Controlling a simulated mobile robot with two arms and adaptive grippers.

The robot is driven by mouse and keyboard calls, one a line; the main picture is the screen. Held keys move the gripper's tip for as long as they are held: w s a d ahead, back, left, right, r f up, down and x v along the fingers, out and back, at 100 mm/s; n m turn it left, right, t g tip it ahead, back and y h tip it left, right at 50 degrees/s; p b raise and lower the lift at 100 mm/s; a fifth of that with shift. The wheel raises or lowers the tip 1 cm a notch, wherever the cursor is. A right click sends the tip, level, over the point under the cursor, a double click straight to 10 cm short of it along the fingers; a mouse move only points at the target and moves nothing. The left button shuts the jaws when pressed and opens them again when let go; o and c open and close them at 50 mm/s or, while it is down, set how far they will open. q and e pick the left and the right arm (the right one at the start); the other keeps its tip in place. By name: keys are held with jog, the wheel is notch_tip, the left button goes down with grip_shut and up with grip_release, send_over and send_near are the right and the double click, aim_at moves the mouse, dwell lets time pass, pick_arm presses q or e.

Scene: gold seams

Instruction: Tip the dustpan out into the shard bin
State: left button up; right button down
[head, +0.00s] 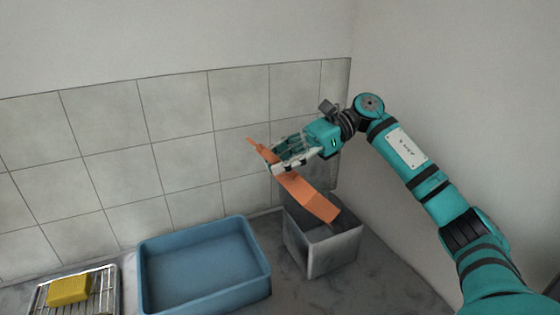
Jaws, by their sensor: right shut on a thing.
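The orange dustpan (311,198) is tilted steeply, its wide end low and to the right, over the open mouth of the grey shard bin (318,255). My right gripper (279,160) is shut on the dustpan near its upper left end, and its fingers hide part of it. The bin stands on the grey counter. Its floor is mostly hidden, and I cannot make out any shards in the pan or the bin. My left gripper is not in view.
A blue tub (205,262), which looks empty, stands left of the bin. A wire rack (103,290) with a yellow sponge (69,290) is at the far left. A tiled wall (180,150) is close behind, and a plain wall (450,100) bounds the right side.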

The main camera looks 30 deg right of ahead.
jog(key=shift+r, duration=0.1)
dwell(0.3)
jog(key=shift+r+p, duration=1.75)
jog(key=shift+r, duration=1.2)
